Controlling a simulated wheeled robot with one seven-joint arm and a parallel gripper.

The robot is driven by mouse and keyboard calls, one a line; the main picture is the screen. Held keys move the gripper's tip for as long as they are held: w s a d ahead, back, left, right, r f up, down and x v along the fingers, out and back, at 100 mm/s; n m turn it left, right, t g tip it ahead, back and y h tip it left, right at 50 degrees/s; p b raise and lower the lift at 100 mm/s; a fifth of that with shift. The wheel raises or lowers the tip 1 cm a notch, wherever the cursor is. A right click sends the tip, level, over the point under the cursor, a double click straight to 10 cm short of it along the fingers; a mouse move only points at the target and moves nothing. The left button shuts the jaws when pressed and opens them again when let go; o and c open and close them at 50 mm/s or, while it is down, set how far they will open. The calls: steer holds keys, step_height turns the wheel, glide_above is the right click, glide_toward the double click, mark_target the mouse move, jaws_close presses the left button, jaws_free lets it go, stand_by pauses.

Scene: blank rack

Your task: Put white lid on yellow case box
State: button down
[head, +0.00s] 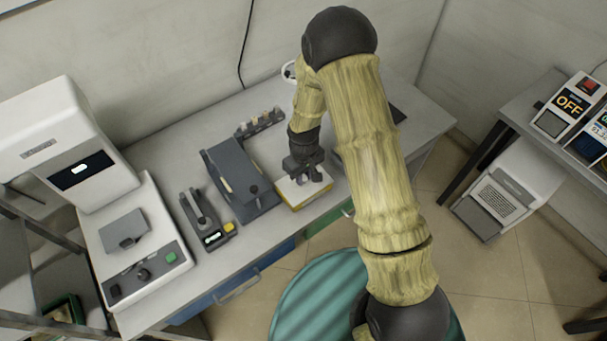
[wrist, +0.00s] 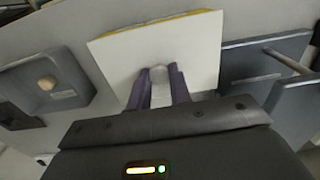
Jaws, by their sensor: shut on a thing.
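The white lid (wrist: 190,42) is a flat square plate and fills the upper middle of the wrist view. In the head view the white lid (head: 291,191) lies on top of the yellow case box (head: 297,205), whose yellow side shows below it. A thin yellow edge of the box (wrist: 140,25) also shows along the lid's far side in the wrist view. My gripper (head: 301,181) points down over the lid. Its fingers (wrist: 160,88) are shut on a pale grip at the lid's middle. Whether the lid is fully seated cannot be told.
A dark grey device with a sloped top (head: 238,180) stands just left of the box. A small dark tool with a yellow part (head: 206,217) and a large white machine (head: 128,235) stand further left. A rack with small pieces (head: 260,122) is behind. The bench front edge is close.

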mark_target(304, 177)
steer(key=c, duration=1.2)
jaws_free()
step_height(304, 177, up, 17)
steer(key=shift+r+b, duration=0.15)
steer(key=shift+b, duration=0.75)
steer(key=s+d+r+m+t, duration=0.1)
steer(key=s+d+m, duration=0.1)
steer(key=s+d, duration=0.2)
steer(key=s+d+r+m, duration=0.1)
steer(key=s+d+m, duration=0.1)
steer(key=s+d, duration=0.2)
steer(key=s+d+r+m+t, duration=0.1)
steer(key=s+d+m, duration=0.2)
steer(key=s+d, duration=0.1)
steer(key=shift+s+d+r+t, duration=0.15)
steer(key=shift+s+d, duration=0.05)
steer(key=shift+d, duration=0.25)
steer(key=shift+s+d+r+t, duration=0.15)
steer(key=shift+d, duration=0.25)
